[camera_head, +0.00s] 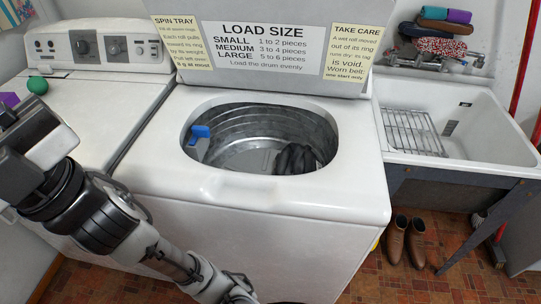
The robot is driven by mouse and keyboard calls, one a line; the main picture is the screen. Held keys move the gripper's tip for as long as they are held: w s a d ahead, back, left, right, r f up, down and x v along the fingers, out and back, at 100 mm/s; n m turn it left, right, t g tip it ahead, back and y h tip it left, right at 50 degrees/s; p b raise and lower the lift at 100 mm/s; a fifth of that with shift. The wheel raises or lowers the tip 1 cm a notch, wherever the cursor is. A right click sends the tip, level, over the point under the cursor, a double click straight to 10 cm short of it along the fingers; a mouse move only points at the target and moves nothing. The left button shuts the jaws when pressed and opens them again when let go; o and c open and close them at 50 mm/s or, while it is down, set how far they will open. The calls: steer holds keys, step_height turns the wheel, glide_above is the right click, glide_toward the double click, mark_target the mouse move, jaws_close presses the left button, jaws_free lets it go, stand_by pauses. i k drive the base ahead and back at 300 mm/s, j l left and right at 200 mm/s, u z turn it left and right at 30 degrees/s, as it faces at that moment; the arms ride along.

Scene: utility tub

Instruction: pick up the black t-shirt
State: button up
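The black t-shirt (296,158) is a dark crumpled heap inside the metal drum (245,122) of the open top-loading washer (240,192). It lies at the drum's right side, against the wall, and its lower part is partly hidden by the front rim. My arm crosses the lower left of the head view, in front of the washer, and runs down to the bottom edge. I cannot make out the gripper's fingers in this view. No part of my arm is touching the t-shirt.
A blue piece (200,132) sits at the drum's left rim. The raised lid (290,85) stands behind the opening. A second white machine (85,95) with a green ball (37,85) is at left. A white sink (485,130) with a wire rack (412,132) is at right. Brown shoes (406,240) stand on the floor.

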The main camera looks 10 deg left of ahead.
mark_target(294, 160)
steer(key=i+l+u, duration=0.1)
steer(key=l+u, duration=0.25)
steer(key=l, duration=0.65)
steer(key=l+u, duration=0.4)
steer(key=l, duration=0.65)
steer(key=i, duration=0.45)
